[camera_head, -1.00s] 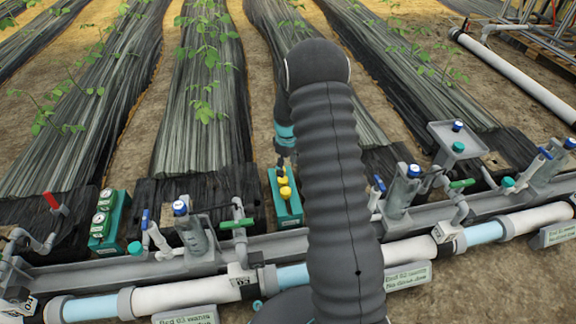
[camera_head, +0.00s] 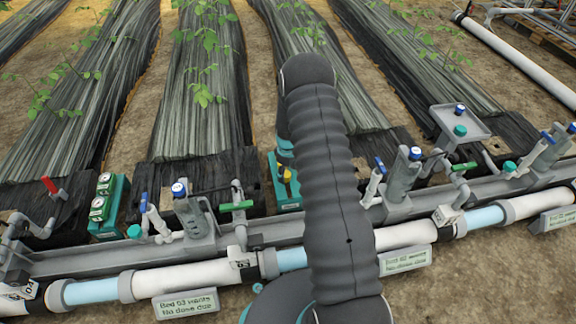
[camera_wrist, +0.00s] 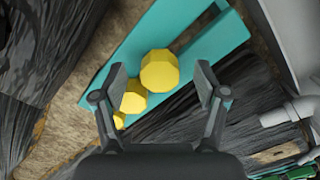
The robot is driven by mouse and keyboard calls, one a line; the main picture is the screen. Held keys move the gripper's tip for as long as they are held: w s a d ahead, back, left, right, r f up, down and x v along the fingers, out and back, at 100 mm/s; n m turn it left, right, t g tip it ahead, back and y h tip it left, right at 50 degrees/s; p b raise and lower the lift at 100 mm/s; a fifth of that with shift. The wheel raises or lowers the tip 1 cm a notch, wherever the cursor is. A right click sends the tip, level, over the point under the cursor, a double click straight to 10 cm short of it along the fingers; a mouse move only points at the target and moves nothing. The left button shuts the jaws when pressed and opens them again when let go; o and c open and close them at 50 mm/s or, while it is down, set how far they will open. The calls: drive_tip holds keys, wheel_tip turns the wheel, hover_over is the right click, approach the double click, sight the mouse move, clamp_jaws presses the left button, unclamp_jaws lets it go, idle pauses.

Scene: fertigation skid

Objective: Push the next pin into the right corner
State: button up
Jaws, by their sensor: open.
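Yellow faceted pin heads stand on a teal holder. In the wrist view the largest pin head (camera_wrist: 161,70) lies between the fingertips of my gripper (camera_wrist: 161,78), and a smaller one (camera_wrist: 133,97) shows beside the left finger. Part of a third is at the finger's edge. The teal holder (camera_wrist: 214,45) runs diagonally beneath them. In the head view the holder (camera_head: 289,206) and a bit of yellow (camera_head: 287,175) show beside my arm, which hides much of them. My gripper is open and holds nothing; I cannot tell whether it touches the pin. No corner is clearly identifiable.
A grey channel and white pipe (camera_head: 190,279) cross the front, with valves and a green handle (camera_head: 237,206) close by. A teal box with gauges (camera_head: 108,208) stands left. Film-covered beds (camera_head: 200,100) stretch behind. A grey tray (camera_head: 457,122) stands right.

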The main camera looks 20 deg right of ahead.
sight(287, 175)
drive_tip(key=shift+f, duration=0.75)
drive_tip(key=c, duration=1.2)
drive_tip(key=shift+r+p, duration=1.35)
drive_tip(key=shift+r, duration=1.85)
